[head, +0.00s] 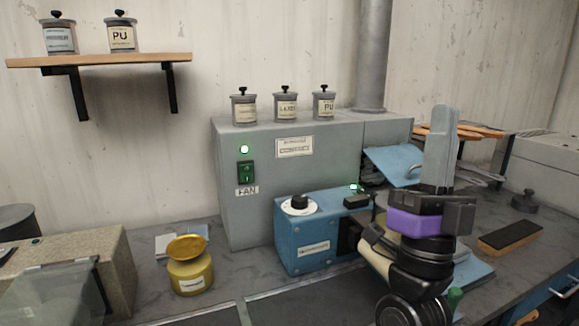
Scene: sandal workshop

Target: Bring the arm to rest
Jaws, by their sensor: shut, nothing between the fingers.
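My arm stands in the right half of the head view, over the workbench. My gripper (442,122) points upward, with its grey fingers together and no object visible between them. Its dark base and a purple band sit below the fingers, above the black round joints at the bottom edge. The arm hides part of the bench and the right end of a blue machine (303,246). I cannot tell whether the arm touches anything there.
A grey fan cabinet (328,160) with a lit green light stands behind the blue machine. A yellow jar (190,272) is left of them. A dark block (510,236) lies on the bench (225,285) at right. A wooden shelf (110,60) hangs upper left. The space above the bench's left is clear.

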